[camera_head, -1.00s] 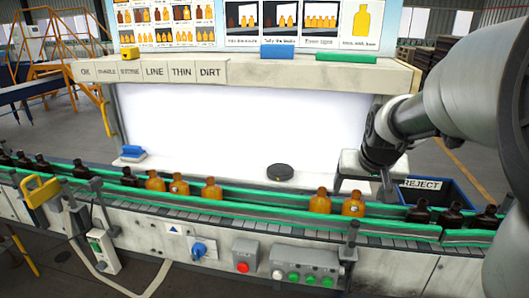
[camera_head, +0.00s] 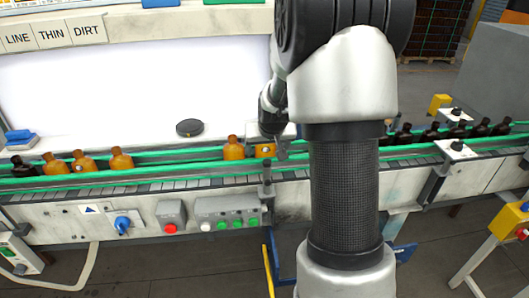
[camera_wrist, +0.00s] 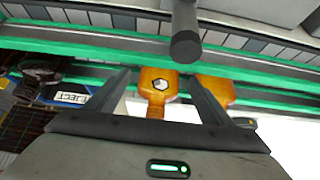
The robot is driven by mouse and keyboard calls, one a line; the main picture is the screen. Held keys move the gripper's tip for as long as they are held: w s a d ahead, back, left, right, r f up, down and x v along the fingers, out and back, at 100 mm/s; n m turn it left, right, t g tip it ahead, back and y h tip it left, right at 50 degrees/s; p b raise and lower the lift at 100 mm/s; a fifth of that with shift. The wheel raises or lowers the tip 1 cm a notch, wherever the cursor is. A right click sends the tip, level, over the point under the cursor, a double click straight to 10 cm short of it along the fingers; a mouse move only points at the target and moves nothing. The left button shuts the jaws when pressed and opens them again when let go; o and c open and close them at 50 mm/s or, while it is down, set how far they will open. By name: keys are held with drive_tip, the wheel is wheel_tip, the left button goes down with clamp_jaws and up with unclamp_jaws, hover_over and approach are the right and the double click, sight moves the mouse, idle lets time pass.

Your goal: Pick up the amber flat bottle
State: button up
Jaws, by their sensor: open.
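An amber flat bottle (camera_wrist: 158,84) with a white hexagonal mark lies between my gripper's (camera_wrist: 160,74) two open fingers in the wrist view, with gaps at its sides. In the head view this bottle (camera_head: 265,151) stands on the conveyor, partly hidden by my gripper (camera_head: 277,148). A second amber bottle (camera_head: 233,148) stands just left of it. In the wrist view that second bottle (camera_wrist: 218,88) is partly behind the right finger.
Several amber bottles (camera_head: 121,159) stand farther left on the conveyor and dark ones (camera_head: 432,132) farther right. Green guide rails (camera_head: 185,178) border the belt. A dark round post end (camera_wrist: 185,45) is close ahead. The reject bin (camera_wrist: 70,97) is at left in the wrist view.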

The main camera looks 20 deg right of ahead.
sight(267, 149)
drive_tip(key=shift+x, duration=1.5)
drive_tip(key=shift+d, duration=0.1)
drive_tip(key=c, duration=1.2)
drive_tip(key=shift+r, duration=0.2)
